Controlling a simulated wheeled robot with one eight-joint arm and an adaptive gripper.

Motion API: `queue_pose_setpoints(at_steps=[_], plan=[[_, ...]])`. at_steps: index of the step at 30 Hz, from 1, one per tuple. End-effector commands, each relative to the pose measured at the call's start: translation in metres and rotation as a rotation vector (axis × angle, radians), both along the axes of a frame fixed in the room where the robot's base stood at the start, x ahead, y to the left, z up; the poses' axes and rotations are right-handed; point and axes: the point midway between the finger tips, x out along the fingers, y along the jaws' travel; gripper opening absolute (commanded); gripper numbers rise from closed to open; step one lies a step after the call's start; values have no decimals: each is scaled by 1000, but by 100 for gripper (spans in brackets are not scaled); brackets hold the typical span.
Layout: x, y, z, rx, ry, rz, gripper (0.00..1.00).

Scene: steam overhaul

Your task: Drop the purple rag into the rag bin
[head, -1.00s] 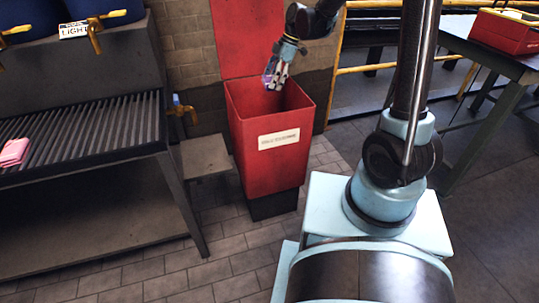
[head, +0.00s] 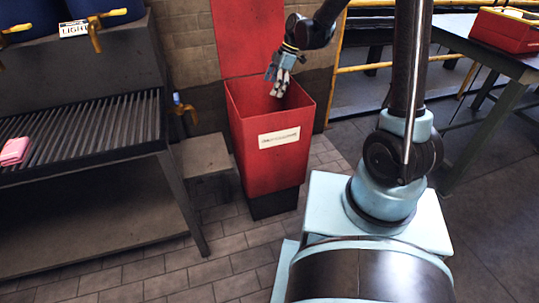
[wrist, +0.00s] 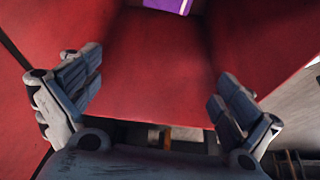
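The rag bin (head: 270,155) is a tall red box with a white label and its lid standing open at the back. My gripper (head: 279,88) is just inside its open top, pointing down. In the wrist view my gripper (wrist: 160,95) has its fingers spread apart with nothing between them. A piece of the purple rag (wrist: 165,5) shows at the top edge of the wrist view, apart from the fingers and framed by the bin's red walls. The rest of it is out of frame. The bin's front wall hides the rag in the head view.
A slatted bench (head: 80,140) with a pink cloth (head: 14,151) and blue drums with brass taps stands left. A low grey step (head: 203,157) is beside the bin.

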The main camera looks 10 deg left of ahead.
Motion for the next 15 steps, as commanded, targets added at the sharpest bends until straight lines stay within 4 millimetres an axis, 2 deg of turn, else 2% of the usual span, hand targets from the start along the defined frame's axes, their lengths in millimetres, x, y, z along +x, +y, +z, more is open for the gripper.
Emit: queue_pose_setpoints(at_steps=[10,15], plan=[[0,-1,1,0,0,0,100],[3,-6,15,0,0,-1,100]])
